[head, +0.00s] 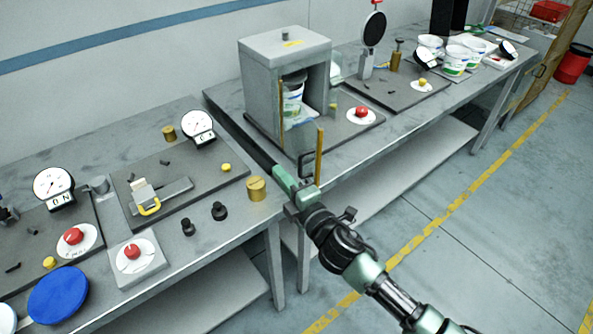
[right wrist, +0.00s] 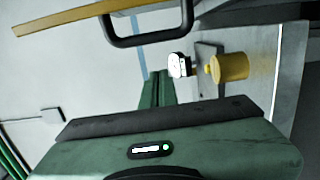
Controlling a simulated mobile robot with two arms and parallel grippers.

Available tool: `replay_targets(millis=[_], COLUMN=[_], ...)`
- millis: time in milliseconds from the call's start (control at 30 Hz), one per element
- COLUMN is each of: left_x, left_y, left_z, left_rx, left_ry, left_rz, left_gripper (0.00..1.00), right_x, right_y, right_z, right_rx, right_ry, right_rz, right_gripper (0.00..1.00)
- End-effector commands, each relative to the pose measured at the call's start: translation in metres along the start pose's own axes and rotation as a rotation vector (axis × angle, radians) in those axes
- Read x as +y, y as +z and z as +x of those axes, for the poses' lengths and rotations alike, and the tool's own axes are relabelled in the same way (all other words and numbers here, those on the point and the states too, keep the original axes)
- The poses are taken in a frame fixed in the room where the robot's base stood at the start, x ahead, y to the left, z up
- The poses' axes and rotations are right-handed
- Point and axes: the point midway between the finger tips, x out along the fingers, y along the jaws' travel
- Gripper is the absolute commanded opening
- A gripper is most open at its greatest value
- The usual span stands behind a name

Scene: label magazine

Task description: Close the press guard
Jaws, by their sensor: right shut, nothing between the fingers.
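The press (head: 287,48) is a grey box on the rear bench with its front open. A white tub (head: 292,92) with a green and blue print stands inside. The guard seems to be a clear panel swung out from the press, seen nearly edge-on, with a yellow edge strip (head: 320,157) and a black handle (head: 306,168). The strip (right wrist: 75,17) and handle (right wrist: 150,40) also show in the right wrist view. My right gripper (head: 284,178) is shut and empty, close to the handle; I cannot tell if they touch. My left gripper is not in view.
A red button (head: 361,113) sits on the plate right of the press. The near bench (head: 200,240) holds gauges, a brass cylinder (head: 257,189), black knobs and a blue disc (head: 58,295). More white tubs (head: 456,58) stand farther right. The floor at right is clear.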

Motion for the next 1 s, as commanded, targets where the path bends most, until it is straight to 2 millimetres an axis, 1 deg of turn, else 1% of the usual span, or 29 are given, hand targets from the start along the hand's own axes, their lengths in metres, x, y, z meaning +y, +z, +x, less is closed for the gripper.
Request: replay_targets(millis=[33,200,333,767,867,1000], left_x=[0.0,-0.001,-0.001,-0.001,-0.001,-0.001], left_y=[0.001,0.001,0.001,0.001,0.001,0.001], left_z=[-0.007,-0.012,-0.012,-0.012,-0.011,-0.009], left_rx=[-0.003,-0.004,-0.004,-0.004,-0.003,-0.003], left_ry=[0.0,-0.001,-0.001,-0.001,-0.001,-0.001], left_rz=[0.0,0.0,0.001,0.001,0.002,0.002], left_gripper=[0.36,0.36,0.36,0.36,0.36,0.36], right_x=[0.001,-0.001,-0.002,-0.002,-0.002,-0.003], right_y=[0.012,0.028,0.033,0.035,0.041,0.057], right_z=[-0.005,-0.011,-0.013,-0.014,-0.017,-0.022], right_rx=[-0.007,-0.005,-0.005,0.003,0.02,0.068], right_ry=[-0.007,-0.006,-0.006,-0.005,-0.005,-0.006], right_rz=[-0.005,-0.003,-0.003,-0.004,-0.008,-0.011], right_gripper=[0.0,0.0,0.0,0.0,0.0,0.0])
